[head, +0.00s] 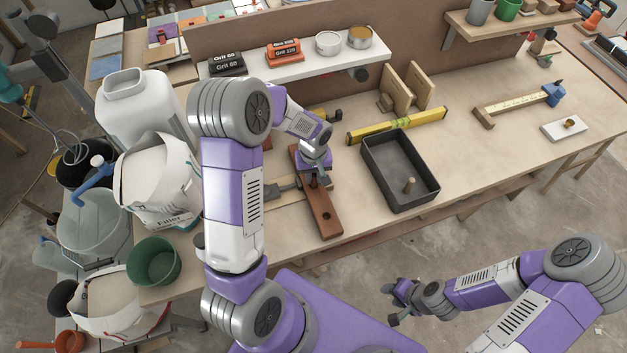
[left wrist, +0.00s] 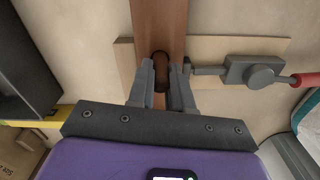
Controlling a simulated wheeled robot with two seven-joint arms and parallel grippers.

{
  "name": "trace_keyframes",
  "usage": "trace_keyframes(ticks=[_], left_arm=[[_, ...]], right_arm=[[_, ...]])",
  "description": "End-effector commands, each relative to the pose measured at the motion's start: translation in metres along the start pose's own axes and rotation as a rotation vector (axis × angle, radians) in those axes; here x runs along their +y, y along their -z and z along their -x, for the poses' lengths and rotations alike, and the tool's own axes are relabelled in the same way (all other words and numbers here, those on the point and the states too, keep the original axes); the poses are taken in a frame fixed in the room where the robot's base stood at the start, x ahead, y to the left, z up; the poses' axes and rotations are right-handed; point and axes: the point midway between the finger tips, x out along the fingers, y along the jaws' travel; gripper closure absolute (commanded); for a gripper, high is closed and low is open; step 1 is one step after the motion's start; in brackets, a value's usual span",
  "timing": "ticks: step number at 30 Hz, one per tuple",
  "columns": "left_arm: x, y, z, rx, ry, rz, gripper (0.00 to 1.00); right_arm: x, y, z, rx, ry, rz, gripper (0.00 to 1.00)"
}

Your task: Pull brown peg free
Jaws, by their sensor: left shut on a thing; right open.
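A long reddish-brown wooden bar (head: 325,217) lies on the workbench, with a hole showing near its front end. My left gripper (head: 314,182) is over the bar, pointing down. In the left wrist view, my left gripper (left wrist: 172,92) is shut on a brown peg (left wrist: 177,77), which stands between the fingers at the bar (left wrist: 158,25). A dark hole edge shows beside the peg; I cannot tell whether its lower end is still in the hole. My right gripper (head: 397,303) is open and empty, off the bench front.
A toggle clamp (left wrist: 252,71) with a red handle reaches the bar beside the fingers. A yellow level (head: 397,126) lies behind the tray. A shelf (head: 300,62) with sanding blocks and tins is behind. Buckets crowd the left. The bench right of the tray is fairly clear.

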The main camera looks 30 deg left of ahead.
Motion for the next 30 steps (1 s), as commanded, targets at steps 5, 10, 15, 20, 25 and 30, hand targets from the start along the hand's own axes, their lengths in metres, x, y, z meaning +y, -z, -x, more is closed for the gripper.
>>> trace_keyframes(ticks=[5,10,15,20,25,30], left_arm=[[0.000,0.000,0.003,0.000,0.000,0.000,1.00],[0.000,0.000,0.006,0.000,0.000,0.000,1.00],[0.000,0.000,0.009,0.000,0.000,0.000,1.00],[0.000,0.000,0.011,0.000,0.000,0.000,1.00],[0.000,0.000,0.013,0.000,0.000,0.000,1.00],[0.000,0.000,0.016,0.001,0.000,0.000,1.00]], right_arm=[[-0.001,0.000,0.002,0.000,0.000,0.000,0.57],[-0.002,0.000,0.004,0.000,0.000,0.000,0.57],[-0.002,0.000,0.006,0.000,0.000,0.000,0.57],[-0.003,0.000,0.007,0.000,0.000,0.000,0.57],[-0.003,0.000,0.009,0.000,0.000,0.000,0.57],[-0.004,-0.001,0.011,0.000,0.000,0.000,0.57]])
